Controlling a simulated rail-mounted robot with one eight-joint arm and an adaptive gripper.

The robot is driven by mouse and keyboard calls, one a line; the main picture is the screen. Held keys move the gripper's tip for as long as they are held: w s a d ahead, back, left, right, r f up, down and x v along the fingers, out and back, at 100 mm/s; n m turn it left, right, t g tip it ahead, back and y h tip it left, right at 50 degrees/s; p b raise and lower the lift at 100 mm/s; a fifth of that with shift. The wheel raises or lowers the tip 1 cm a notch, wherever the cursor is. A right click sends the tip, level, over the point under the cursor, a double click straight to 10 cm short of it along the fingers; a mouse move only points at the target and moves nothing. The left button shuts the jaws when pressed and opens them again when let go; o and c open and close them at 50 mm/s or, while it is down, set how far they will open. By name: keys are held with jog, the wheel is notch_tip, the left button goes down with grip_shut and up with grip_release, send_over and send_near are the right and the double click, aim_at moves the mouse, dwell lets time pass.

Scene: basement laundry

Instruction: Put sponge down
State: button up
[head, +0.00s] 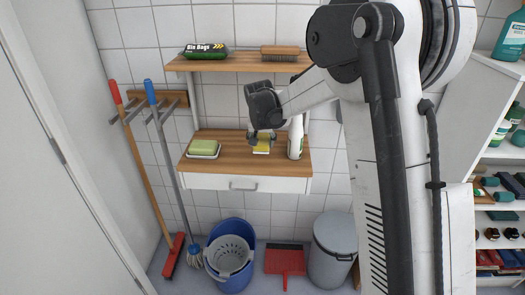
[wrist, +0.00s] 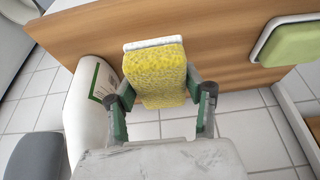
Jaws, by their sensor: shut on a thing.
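The yellow sponge (head: 261,149) has a thin white layer on one side. My gripper (head: 263,137) is shut on it, with one finger on each side. In the wrist view the sponge (wrist: 158,75) is between the green-padded fingers (wrist: 162,104), its white-edged end pointing away from my gripper.
The white bottle (head: 295,138) stands close on the right, and it shows left of my gripper in the wrist view (wrist: 88,110). A white dish with a green block (head: 203,148) is on the left. An upper shelf (head: 235,63) holds a bag roll (head: 206,50) and a brush (head: 280,51).

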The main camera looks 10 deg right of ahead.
aim_at(263, 141)
jog(key=w+f, duration=0.1)
jog(key=w+d, duration=0.1)
jog(key=w+f, duration=0.1)
jog(key=w, duration=0.1)
jog(key=shift+d+f, duration=0.15)
jog(key=shift+f, duration=2.15)
jog(key=shift+f+b, duration=0.2)
jog(key=shift+b, duration=0.1)
jog(key=o, duration=1.1)
jog(key=shift+o, duration=0.2)
jog(key=shift+r, duration=0.15)
